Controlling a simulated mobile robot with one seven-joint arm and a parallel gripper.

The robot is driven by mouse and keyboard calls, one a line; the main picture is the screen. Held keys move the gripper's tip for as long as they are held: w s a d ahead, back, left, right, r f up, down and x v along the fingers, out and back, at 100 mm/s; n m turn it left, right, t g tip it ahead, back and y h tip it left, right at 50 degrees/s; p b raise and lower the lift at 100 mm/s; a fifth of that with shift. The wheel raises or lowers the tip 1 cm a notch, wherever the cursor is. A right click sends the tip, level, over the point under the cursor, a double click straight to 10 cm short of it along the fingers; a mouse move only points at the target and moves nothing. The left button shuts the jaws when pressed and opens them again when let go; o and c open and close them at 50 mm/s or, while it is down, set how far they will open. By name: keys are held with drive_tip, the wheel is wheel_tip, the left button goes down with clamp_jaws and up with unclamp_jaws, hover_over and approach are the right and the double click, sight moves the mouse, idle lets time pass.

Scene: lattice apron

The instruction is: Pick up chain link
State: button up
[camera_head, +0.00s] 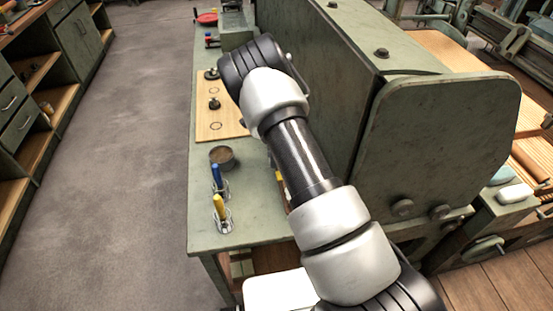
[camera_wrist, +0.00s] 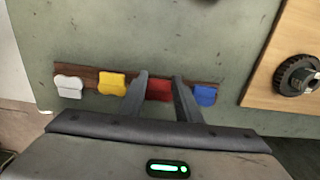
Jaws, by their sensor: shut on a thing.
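In the wrist view, a narrow wooden strip (camera_wrist: 91,75) lies on the green bench top with small coloured link-shaped pieces in a row. They are a white link (camera_wrist: 69,87), a yellow link (camera_wrist: 112,83), a red link (camera_wrist: 160,89) and a blue link (camera_wrist: 205,95). My gripper (camera_wrist: 160,77) has one finger on each side of the red link and is shut on it. The red link's lower part is hidden by my gripper's body. I cannot tell whether it is lifted off the strip.
A wooden board (camera_head: 232,122) with dark round parts lies on the bench (camera_head: 205,232); a dark gear (camera_wrist: 297,75) shows close by. A tall green housing (camera_head: 430,150) rises right.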

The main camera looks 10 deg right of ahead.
drive_tip(key=shift+r, duration=0.1)
wheel_tip(320, 180, up, 10)
drive_tip(key=shift+b, duration=0.35)
idle(0.4)
